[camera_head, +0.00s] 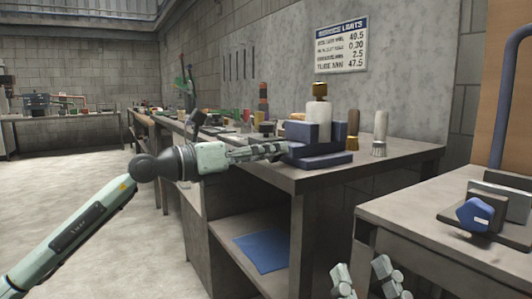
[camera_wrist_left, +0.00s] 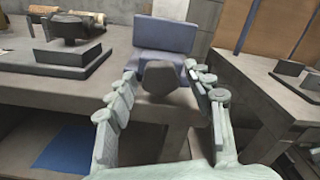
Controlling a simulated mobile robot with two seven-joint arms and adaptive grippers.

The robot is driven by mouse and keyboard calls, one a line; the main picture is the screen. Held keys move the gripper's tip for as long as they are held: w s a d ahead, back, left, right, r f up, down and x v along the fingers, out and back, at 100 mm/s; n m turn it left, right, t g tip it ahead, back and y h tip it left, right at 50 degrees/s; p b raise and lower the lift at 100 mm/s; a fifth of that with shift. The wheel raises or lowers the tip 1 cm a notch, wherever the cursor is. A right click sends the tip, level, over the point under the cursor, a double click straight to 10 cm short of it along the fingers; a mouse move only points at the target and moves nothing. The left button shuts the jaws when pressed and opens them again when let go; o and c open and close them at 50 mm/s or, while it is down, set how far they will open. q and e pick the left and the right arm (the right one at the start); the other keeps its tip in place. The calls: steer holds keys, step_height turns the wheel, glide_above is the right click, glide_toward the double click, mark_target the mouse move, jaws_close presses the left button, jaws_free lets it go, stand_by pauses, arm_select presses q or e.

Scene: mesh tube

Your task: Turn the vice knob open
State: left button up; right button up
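My right gripper (camera_head: 366,276) is low, open and empty.
A second table (camera_head: 410,213) at right carries a device with a blue knob (camera_head: 476,215). Brushes (camera_head: 380,132) stand behind the vice on the workbench (camera_head: 395,158). A blue sheet (camera_head: 262,252) lies on the lower shelf. The floor at left is clear.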

arm_select(q)
steer(key=v, duration=1.2)
